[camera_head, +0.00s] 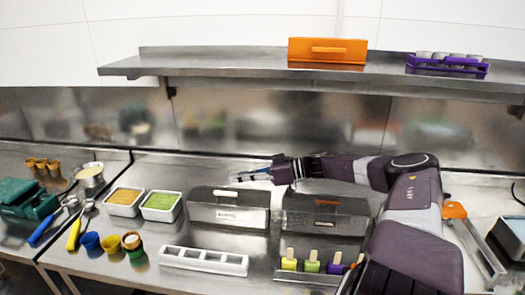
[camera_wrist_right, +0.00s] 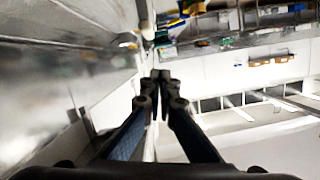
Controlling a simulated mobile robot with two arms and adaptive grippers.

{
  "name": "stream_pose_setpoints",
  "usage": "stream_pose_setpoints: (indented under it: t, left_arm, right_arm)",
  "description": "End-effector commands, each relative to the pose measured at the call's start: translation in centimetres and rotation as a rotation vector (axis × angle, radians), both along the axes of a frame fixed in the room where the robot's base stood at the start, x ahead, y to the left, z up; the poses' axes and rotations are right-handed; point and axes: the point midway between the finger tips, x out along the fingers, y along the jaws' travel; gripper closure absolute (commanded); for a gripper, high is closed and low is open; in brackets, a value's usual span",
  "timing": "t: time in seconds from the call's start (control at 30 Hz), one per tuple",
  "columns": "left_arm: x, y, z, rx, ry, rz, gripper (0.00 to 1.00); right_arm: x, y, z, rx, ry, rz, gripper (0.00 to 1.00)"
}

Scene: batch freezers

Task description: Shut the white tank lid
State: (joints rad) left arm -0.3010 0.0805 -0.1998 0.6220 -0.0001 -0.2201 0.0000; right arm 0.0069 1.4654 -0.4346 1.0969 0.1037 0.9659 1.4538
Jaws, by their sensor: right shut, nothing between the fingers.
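Two grey metal tanks stand side by side on the counter in the head view. The left tank (camera_head: 228,208) has a pale handle on its dark grey lid (camera_head: 215,196). The right tank (camera_head: 325,212) has a brownish handle. I cannot tell clearly how far either lid stands open. My right gripper (camera_head: 238,177) reaches in from the right, behind the tanks, and its fingertips are above the back of the left tank. In the right wrist view its fingers (camera_wrist_right: 160,76) are together and empty. My left gripper is not in view.
A white compartment tray (camera_head: 203,261) and several popsicles (camera_head: 312,262) stand in front. A steel shelf (camera_head: 230,62) with an orange box (camera_head: 327,50) hangs above.

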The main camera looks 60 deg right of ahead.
Motion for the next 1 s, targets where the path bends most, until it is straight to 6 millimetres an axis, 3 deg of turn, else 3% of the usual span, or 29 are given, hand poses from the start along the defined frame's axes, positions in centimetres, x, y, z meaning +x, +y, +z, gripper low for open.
stream_pose_setpoints:
  t: [0.53, 1.0]
  left_arm:
    - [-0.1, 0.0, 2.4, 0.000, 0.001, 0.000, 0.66]
    - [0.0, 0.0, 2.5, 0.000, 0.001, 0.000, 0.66]
  right_arm:
    - [-6.0, -3.2, 1.9, -0.002, 0.001, 0.001, 1.00]
    - [-6.9, -3.6, 2.1, 0.000, -0.004, 0.000, 1.00]
